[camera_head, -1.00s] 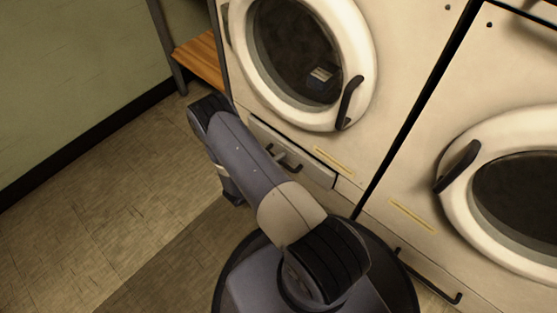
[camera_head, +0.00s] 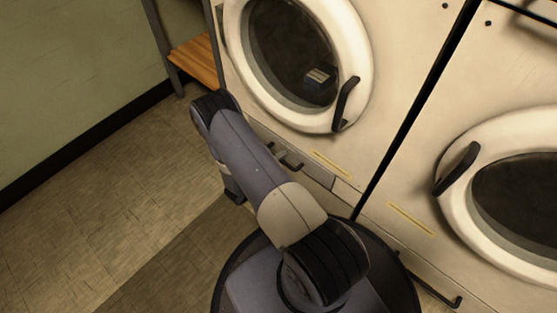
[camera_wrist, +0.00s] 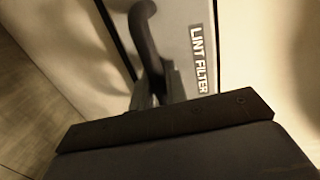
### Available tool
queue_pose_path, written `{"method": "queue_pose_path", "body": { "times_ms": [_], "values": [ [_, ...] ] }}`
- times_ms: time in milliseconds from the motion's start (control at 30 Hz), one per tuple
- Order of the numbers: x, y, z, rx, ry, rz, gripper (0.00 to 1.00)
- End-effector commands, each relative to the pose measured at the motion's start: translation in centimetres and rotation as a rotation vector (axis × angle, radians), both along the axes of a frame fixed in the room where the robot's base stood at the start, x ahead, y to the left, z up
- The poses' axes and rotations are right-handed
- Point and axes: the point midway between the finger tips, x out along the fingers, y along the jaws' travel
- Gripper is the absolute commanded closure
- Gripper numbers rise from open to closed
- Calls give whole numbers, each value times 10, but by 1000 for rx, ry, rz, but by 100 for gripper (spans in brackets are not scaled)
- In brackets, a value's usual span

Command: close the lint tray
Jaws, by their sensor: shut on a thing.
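The lint tray (camera_head: 318,174) is in the lower front of the left machine, below its round door. Its front looks about level with the machine face in the head view, partly hidden by my arm. In the wrist view the tray front (camera_wrist: 192,28) carries a "LINT FILTER" label and a dark bar handle (camera_wrist: 145,32). My gripper (camera_wrist: 159,90) is shut on that handle, with a finger on each side of it. In the head view my arm hides the gripper, and part of the handle (camera_head: 292,161) shows beside the arm.
The left machine's round door (camera_head: 366,65) is shut above the tray. A second machine's round door (camera_head: 458,210) is at the right. A wooden bench (camera_head: 196,60) stands at the back left. The tiled floor (camera_head: 110,200) at the left is clear.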

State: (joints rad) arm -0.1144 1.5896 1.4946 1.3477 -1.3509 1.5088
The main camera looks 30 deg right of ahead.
Motion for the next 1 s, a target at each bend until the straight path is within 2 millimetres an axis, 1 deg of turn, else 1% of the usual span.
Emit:
{"method": "queue_pose_path", "body": {
  "times_ms": [67,100,133,367,467,567,800,1000],
  "values": [
    [1,-1,1,0,-5,-4,100],
    [1,-1,1,0,-5,-4,83],
    [1,-1,1,0,-5,-4,80],
    [1,-1,1,0,-5,-4,80],
    [0,3,3,0,-5,-3,80],
    [-3,14,6,-1,-4,0,80],
    [-18,54,15,0,-2,4,80],
    [-28,82,20,0,-3,3,80]
  ]
}}
